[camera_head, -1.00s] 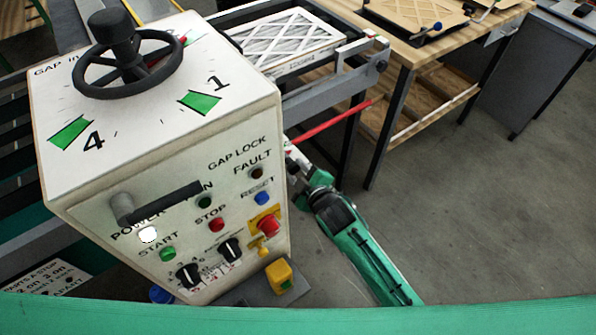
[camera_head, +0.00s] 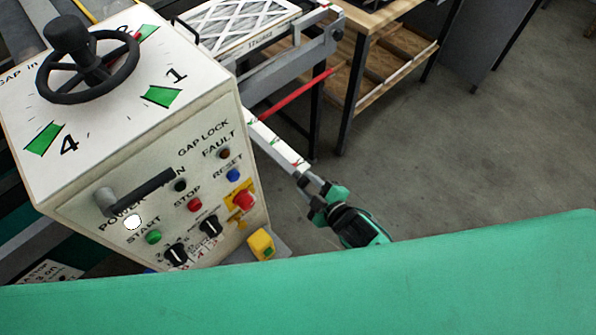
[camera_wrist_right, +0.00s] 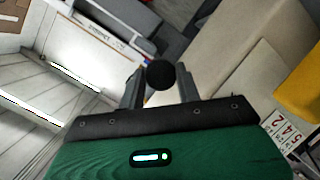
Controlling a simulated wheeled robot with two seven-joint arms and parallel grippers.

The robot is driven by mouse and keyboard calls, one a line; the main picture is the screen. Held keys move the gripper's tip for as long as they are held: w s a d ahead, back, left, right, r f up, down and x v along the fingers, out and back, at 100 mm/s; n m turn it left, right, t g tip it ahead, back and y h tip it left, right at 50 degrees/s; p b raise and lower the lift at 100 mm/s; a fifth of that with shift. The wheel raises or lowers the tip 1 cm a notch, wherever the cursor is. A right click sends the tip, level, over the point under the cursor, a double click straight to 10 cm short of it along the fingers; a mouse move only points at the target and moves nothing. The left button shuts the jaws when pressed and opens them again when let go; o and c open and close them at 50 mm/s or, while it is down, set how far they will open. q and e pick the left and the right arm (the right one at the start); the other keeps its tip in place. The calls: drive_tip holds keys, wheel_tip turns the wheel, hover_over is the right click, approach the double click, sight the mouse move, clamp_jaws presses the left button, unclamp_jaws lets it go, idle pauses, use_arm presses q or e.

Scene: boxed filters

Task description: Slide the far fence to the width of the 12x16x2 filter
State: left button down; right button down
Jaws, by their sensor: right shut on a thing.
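My right gripper (camera_head: 312,186) is at the near end of a white marked bar (camera_head: 277,143) that sticks out beside the control cabinet. In the right wrist view the gripper (camera_wrist_right: 159,88) is shut on a round black knob (camera_wrist_right: 160,75). A white-framed pleated filter (camera_head: 240,25) lies on the machine bed behind the cabinet; its printed label is too small to read. The fence itself cannot be clearly told apart from the rails by the filter. My left gripper is out of view.
The control cabinet (camera_head: 120,130), with a black handwheel (camera_head: 87,65) on top and a handle on its front, stands close left of my right gripper. A red bar (camera_head: 293,95) juts out above the white bar. A wooden table (camera_head: 385,55) is behind. The floor to the right is clear.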

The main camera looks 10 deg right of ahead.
drive_tip(key=shift+s+f, duration=0.15)
drive_tip(key=shift+s, duration=0.05)
drive_tip(key=c, duration=1.2)
unclamp_jaws()
drive_tip(key=shift+d, duration=0.1)
drive_tip(key=shift+o, duration=1)
drive_tip(key=shift+s+d, duration=0.1)
drive_tip(key=shift+s, duration=0.05)
drive_tip(key=shift+s+d, duration=0.2)
drive_tip(key=shift+s, duration=0.15)
drive_tip(key=b+v, duration=0.4)
drive_tip(key=v, duration=0.9)
